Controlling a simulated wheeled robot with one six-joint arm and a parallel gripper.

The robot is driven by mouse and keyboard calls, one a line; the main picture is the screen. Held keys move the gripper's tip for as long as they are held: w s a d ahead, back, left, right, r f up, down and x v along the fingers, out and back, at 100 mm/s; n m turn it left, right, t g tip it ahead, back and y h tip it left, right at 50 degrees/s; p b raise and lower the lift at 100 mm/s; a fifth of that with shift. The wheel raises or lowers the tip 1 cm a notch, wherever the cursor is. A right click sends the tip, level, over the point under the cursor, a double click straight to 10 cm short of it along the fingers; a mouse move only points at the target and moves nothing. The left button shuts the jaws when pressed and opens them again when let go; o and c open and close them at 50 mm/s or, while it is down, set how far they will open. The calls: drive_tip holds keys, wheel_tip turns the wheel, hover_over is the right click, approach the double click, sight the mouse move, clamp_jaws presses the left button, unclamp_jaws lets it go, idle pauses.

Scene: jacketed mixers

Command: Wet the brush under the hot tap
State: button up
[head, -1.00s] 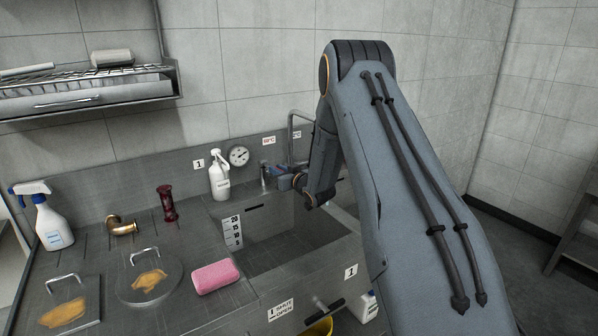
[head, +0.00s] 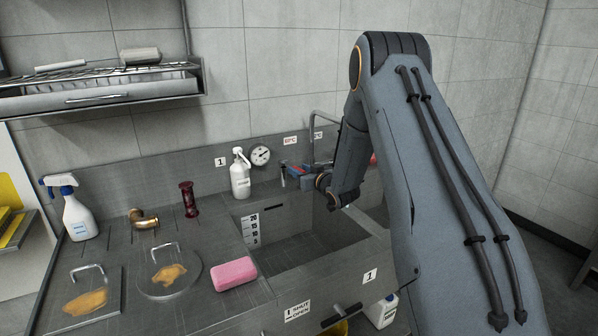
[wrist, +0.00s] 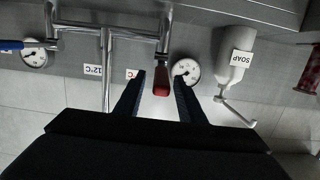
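The hot tap's red lever handle (wrist: 161,80) shows in the wrist view, below a grey valve body. My gripper (wrist: 160,76) is open, with one finger on each side of this handle and gaps visible beside it. In the head view my gripper (head: 299,171) is at the taps above the sink's back edge, partly hidden by my arm. The grey spout pipe (wrist: 106,75) runs left of the red handle in the wrist view. A blue lever (wrist: 12,45) is further left.
The sink (head: 300,248) lies below. A white soap bottle (head: 240,176) and a dial gauge (head: 260,155) stand just left of the taps.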

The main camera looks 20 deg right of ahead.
drive_tip(key=f+b+v, duration=0.1)
drive_tip(key=v, duration=0.5)
drive_tip(key=shift+s+r+b, duration=0.3)
drive_tip(key=shift+r+b, duration=0.1)
drive_tip(key=shift+r, duration=0.1)
drive_tip(key=s+a+f+g+h, duration=0.1)
drive_tip(key=s+a+g, duration=0.2)
drive_tip(key=s, duration=1)
drive_tip(key=s+a+f+m+g+h, duration=0.1)
drive_tip(key=s+a+g, duration=0.3)
drive_tip(key=s, duration=1)
drive_tip(key=s+a+f+m+g+h+b, duration=0.1)
drive_tip(key=s+a+g, duration=0.3)
drive_tip(key=s, duration=0.9)
drive_tip(key=f+g, duration=0.1)
drive_tip(key=g, duration=0.2)
drive_tip(key=shift+s+g, duration=0.3)
drive_tip(key=shift+a+f, duration=0.1)
drive_tip(key=shift+f, duration=0.05)
drive_tip(key=shift+c, duration=0.6)
